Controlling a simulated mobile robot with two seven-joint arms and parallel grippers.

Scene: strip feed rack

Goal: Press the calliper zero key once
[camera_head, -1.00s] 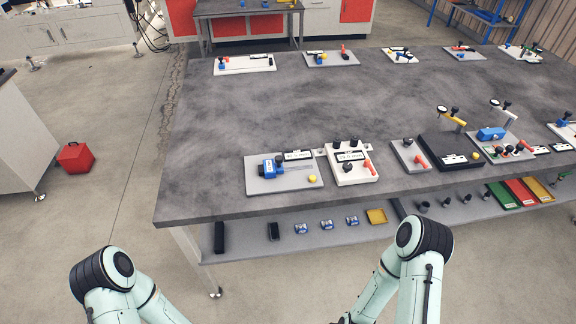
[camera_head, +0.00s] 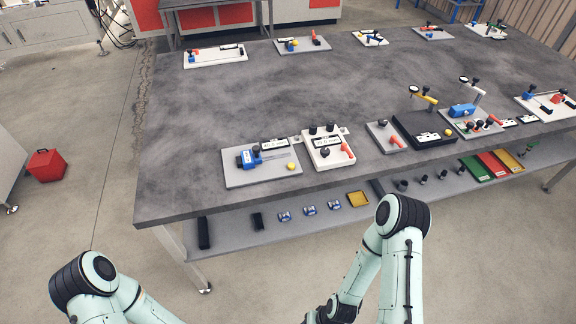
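No zero key can be made out for certain at this size. A grey plate (camera_head: 236,177) at the table's near left edge carries a blue device (camera_head: 249,157), a small display strip (camera_head: 275,144) and a yellow round knob (camera_head: 291,166). A white plate (camera_head: 216,62) at the far left has a long thin bar on it. Another white plate at the right (camera_head: 534,106) carries blue and red parts. I cannot tell which of these is the calliper. Both my arms show at the bottom, short of the table; neither gripper's fingertips show.
The grey table (camera_head: 220,100) has a clear middle, with fixtures along its near and far edges. Beside the blue device stands a white box (camera_head: 322,156) with black knobs and a red handle. A lower shelf (camera_head: 232,240) holds small parts and coloured trays. A red box (camera_head: 46,165) is on the floor.

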